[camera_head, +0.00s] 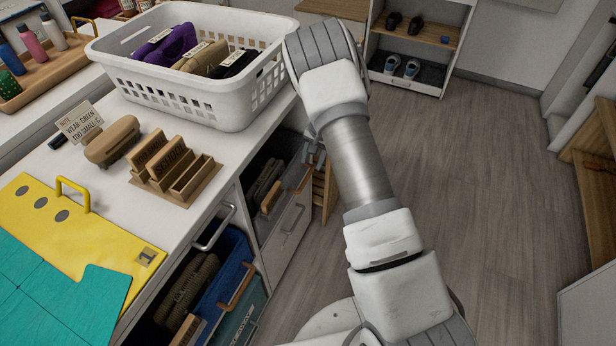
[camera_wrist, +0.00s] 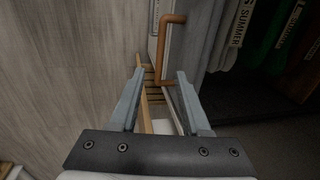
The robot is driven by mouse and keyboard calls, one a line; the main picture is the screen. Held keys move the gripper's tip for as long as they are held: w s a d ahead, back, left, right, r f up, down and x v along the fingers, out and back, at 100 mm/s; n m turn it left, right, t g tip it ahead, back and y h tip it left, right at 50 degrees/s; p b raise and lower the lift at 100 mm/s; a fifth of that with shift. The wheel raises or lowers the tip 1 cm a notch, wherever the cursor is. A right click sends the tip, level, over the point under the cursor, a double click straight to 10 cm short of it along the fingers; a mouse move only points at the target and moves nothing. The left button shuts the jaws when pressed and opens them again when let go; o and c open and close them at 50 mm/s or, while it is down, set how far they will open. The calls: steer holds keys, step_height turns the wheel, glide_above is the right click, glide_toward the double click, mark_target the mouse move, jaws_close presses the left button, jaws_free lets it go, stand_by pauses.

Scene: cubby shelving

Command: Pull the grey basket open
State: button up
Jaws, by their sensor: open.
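The grey basket (camera_head: 288,228) sits in the cubby under the white counter, with its light front facing the aisle. An orange-brown handle (camera_head: 303,180) shows on it. In the wrist view the handle (camera_wrist: 166,50) stands out from the basket's pale front edge (camera_wrist: 153,28). My gripper (camera_wrist: 160,73) is open, and the handle's near end lies between its fingertips. I cannot tell whether either finger touches it. In the head view my gripper (camera_head: 313,152) is partly hidden behind my arm, close to the basket's handle.
A blue basket (camera_head: 232,262) with a similar handle stands in the nearer cubby. A white laundry basket (camera_head: 190,98) and a wooden sign holder (camera_head: 175,180) stand on the counter. A wooden slatted item (camera_head: 325,188) is beyond the grey basket. The floor (camera_head: 470,200) to the right is clear.

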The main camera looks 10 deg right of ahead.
mark_target(307, 178)
steer(key=f, duration=0.2)
steer(key=f+b, duration=0.1)
steer(key=f, duration=0.2)
steer(key=w+a+f, duration=0.1)
steer(key=f, duration=0.1)
steer(key=shift+a+f, duration=0.1)
steer(key=shift+f, duration=0.15)
steer(key=shift+s, duration=0.1)
jaws_close()
stand_by(1.0)
